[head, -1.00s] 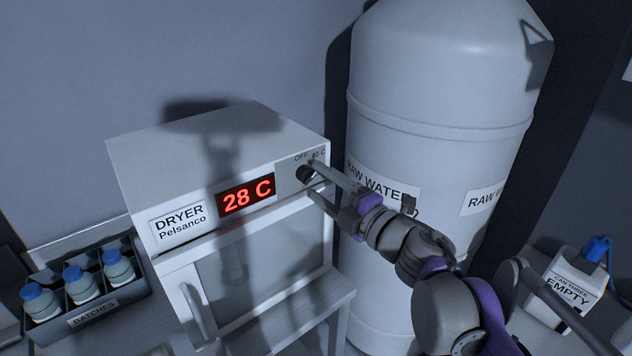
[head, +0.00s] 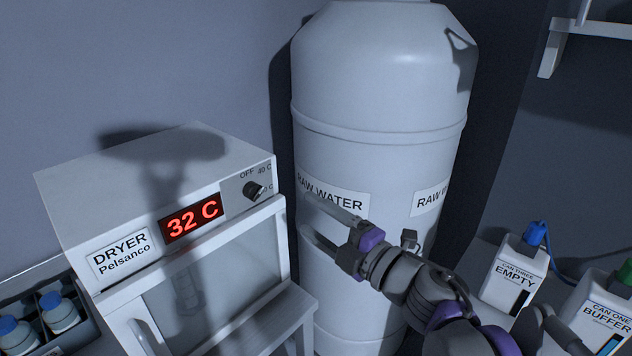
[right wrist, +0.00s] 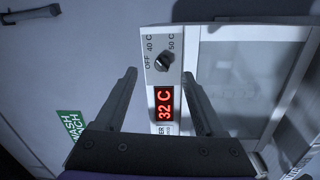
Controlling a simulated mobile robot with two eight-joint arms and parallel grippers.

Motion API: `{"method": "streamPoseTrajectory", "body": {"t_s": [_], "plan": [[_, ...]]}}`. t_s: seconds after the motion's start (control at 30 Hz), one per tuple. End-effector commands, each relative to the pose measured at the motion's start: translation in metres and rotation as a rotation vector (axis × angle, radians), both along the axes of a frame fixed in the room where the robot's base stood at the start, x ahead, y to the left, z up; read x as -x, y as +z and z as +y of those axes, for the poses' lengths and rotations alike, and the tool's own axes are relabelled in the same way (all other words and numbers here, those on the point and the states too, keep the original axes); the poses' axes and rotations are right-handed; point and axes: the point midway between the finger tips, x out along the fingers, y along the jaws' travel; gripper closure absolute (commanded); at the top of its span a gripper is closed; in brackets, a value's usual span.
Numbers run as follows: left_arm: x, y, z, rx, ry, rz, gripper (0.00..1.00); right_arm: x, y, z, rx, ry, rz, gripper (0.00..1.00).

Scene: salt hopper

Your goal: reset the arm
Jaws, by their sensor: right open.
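My right gripper (head: 318,222) is open and empty in the head view, in front of the raw water tank and to the right of the dryer. In the right wrist view its two fingers (right wrist: 160,98) stand apart, with the dryer panel beyond and between them. The black dryer knob (head: 254,190) is clear of the fingers; it also shows in the right wrist view (right wrist: 164,62). The white dryer (head: 120,190) has a lit red display (head: 192,218) reading 32 C. My left gripper does not show.
The large raw water tank (head: 380,90) stands behind my right arm. Can three, labelled empty (head: 514,272), and can one, labelled buffer (head: 600,312), stand at the right. Blue-capped bottles (head: 58,312) sit in a rack at lower left. A shelf (head: 590,28) is at upper right.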

Motion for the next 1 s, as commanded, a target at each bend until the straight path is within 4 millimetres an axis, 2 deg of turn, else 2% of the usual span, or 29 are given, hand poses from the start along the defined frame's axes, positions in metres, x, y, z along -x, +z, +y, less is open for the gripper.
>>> {"method": "streamPoseTrajectory", "body": {"t_s": [0.07, 0.17, 0.2, 0.27, 0.3, 0.37, 0.43, 0.5, 0.57, 0.6, 0.7, 0.83, 1.0], "plan": [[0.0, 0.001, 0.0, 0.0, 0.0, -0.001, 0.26, -0.009, -0.002, -0.028, -0.076, -0.138, 0.052, 0.29], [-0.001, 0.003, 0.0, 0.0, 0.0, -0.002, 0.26, -0.018, -0.019, -0.083, -0.219, -0.382, 0.171, 0.29], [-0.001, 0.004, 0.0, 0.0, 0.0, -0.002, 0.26, -0.017, -0.031, -0.108, -0.285, -0.489, 0.237, 0.29], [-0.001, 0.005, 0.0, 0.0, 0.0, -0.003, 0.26, -0.011, -0.057, -0.144, -0.379, -0.643, 0.345, 0.29], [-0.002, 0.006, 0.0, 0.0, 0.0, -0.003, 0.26, -0.002, -0.077, -0.166, -0.44, -0.74, 0.425, 0.29], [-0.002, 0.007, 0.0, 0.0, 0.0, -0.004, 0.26, 0.015, -0.11, -0.193, -0.526, -0.871, 0.552, 0.29], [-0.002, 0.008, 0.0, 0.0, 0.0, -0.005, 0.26, 0.041, -0.152, -0.216, -0.615, -1.008, 0.707, 0.29], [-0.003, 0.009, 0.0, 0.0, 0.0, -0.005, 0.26, 0.072, -0.193, -0.228, -0.693, -1.123, 0.87, 0.29], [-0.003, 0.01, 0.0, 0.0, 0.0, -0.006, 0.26, 0.1, -0.225, -0.232, -0.747, -1.204, 1.007, 0.29], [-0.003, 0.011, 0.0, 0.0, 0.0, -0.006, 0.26, 0.118, -0.244, -0.232, -0.777, -1.248, 1.093, 0.29], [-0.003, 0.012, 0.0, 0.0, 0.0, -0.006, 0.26, 0.159, -0.28, -0.225, -0.829, -1.325, 1.284, 0.29], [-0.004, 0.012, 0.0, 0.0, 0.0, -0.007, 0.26, 0.193, -0.306, -0.214, -0.86, -1.374, 1.447, 0.29], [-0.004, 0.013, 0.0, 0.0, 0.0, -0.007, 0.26, 0.206, -0.314, -0.208, -0.868, -1.39, 1.512, 0.29]]}}
